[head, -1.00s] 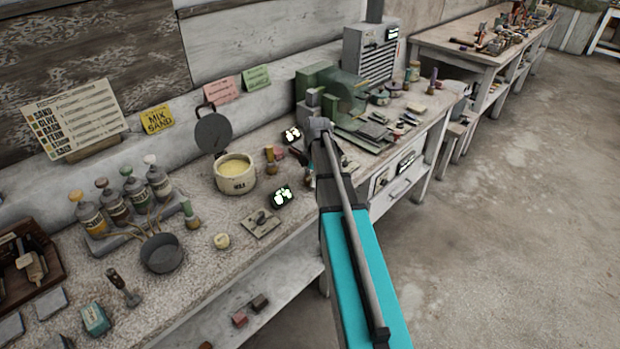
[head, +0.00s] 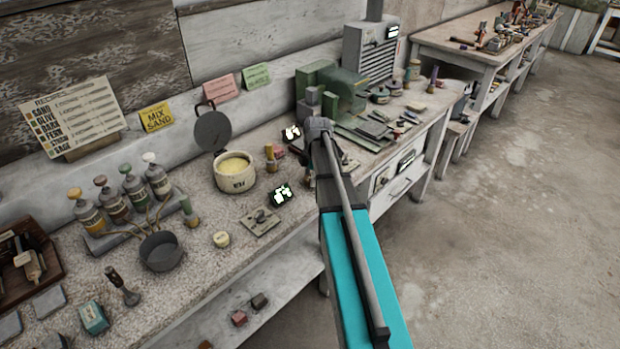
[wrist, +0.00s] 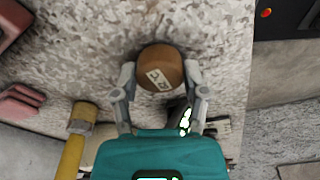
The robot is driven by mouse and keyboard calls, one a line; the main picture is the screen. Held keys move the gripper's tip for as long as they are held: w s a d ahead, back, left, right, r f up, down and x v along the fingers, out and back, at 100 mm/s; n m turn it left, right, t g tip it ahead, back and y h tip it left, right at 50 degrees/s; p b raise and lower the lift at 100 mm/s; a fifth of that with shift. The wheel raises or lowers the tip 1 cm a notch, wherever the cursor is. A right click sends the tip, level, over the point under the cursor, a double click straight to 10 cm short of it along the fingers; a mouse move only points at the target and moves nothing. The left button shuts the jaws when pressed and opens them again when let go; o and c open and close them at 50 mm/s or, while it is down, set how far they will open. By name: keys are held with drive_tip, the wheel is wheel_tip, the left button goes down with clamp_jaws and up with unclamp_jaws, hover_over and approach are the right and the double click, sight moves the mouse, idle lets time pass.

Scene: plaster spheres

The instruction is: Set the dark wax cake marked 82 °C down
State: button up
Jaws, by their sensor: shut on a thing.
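The dark wax cake (wrist: 161,68) is a brown round piece with a pale label on its side, seen in the wrist view. The label's marking is too small to read surely. My gripper (wrist: 160,78) is shut on the cake, one grey finger on each side. Speckled grey bench top (wrist: 90,40) lies behind the cake; I cannot tell whether the cake touches it. In the head view my arm reaches over the bench (head: 215,265), and the gripper and cake are hidden behind it.
A pot of yellow wax (head: 235,182), a dark pan (head: 161,252), a pale round cake (head: 221,239) and a timer-like device with a lit display (head: 281,194) stand on the bench. The wrist view shows a yellow handle (wrist: 71,155), a pinkish block (wrist: 20,103) and the bench edge at right.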

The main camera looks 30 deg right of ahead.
drive_tip(key=shift+f+b, duration=0.3)
drive_tip(key=shift+f, duration=0.05)
drive_tip(key=o, duration=1)
drive_tip(key=shift+o, duration=0.2)
drive_tip(key=shift+r, duration=0.2)
drive_tip(key=shift+r+p, duration=1.85)
drive_tip(key=shift+p, duration=0.2)
drive_tip(key=shift+a, duration=0.1)
drive_tip(key=s+a+m, duration=0.2)
drive_tip(key=a, duration=0.2)
drive_tip(key=s+a+m, duration=0.2)
drive_tip(key=a+m, duration=0.1)
drive_tip(key=a, duration=0.1)
drive_tip(key=s+a+m, duration=0.2)
drive_tip(key=s+a, duration=0.1)
drive_tip(key=a, duration=0.1)
drive_tip(key=shift+r+m+h, duration=0.2)
drive_tip(key=shift+m+h, duration=0.1)
drive_tip(key=shift+m, duration=0.1)
drive_tip(key=s+a+m, duration=0.4)
drive_tip(key=s+a+m+p, duration=0.1)
drive_tip(key=s+a+m, duration=0.3)
drive_tip(key=a, duration=0.1)
drive_tip(key=shift+s+a+r+h, duration=0.1)
drive_tip(key=shift+s+r+h, duration=0.1)
drive_tip(key=shift+s+h, duration=0.15)
drive_tip(key=shift+s+a+m, duration=0.35)
drive_tip(key=shift+a+m, duration=0.05)
drive_tip(key=shift+m, duration=0.2)
